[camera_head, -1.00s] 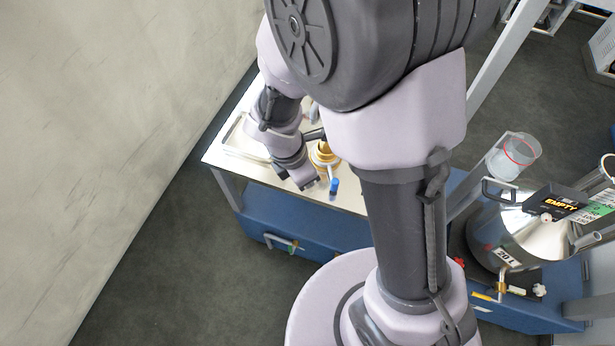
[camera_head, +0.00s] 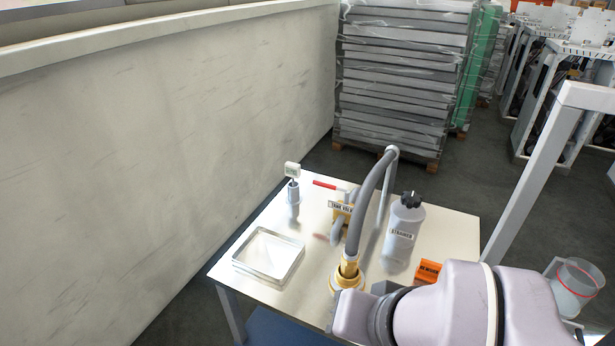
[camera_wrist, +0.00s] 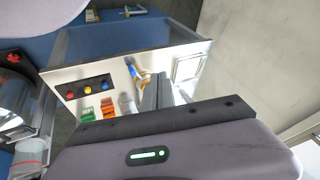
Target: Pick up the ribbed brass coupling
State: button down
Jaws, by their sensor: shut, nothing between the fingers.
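The brass coupling (camera_head: 348,268) is at the lower end of a grey hose (camera_head: 368,200), upright over a wider brass fitting (camera_head: 347,283) on the pale bench top. Its ribbing is too small to make out. In the wrist view a brass-yellow patch (camera_wrist: 146,76) shows just beyond the fingers, partly hidden by them; I cannot tell which brass part it is. My gripper (camera_wrist: 160,82) is shut and empty, its dark fingers together, pointing at the bench.
A clear square tray (camera_head: 240,266) lies left of the coupling. A labelled grey bottle (camera_head: 403,238) and an orange box (camera_head: 429,272) stand to its right. Behind are a red-handled valve (camera_head: 326,185) and a small gauge (camera_head: 292,170). A black strip with coloured caps (camera_wrist: 88,88) shows in the wrist view.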

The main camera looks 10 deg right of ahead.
aim_at(348, 267)
jog(key=i+j, duration=0.3)
jog(key=j, duration=0.15)
jog(key=i+j+z, duration=0.1)
jog(key=i+j, duration=0.25)
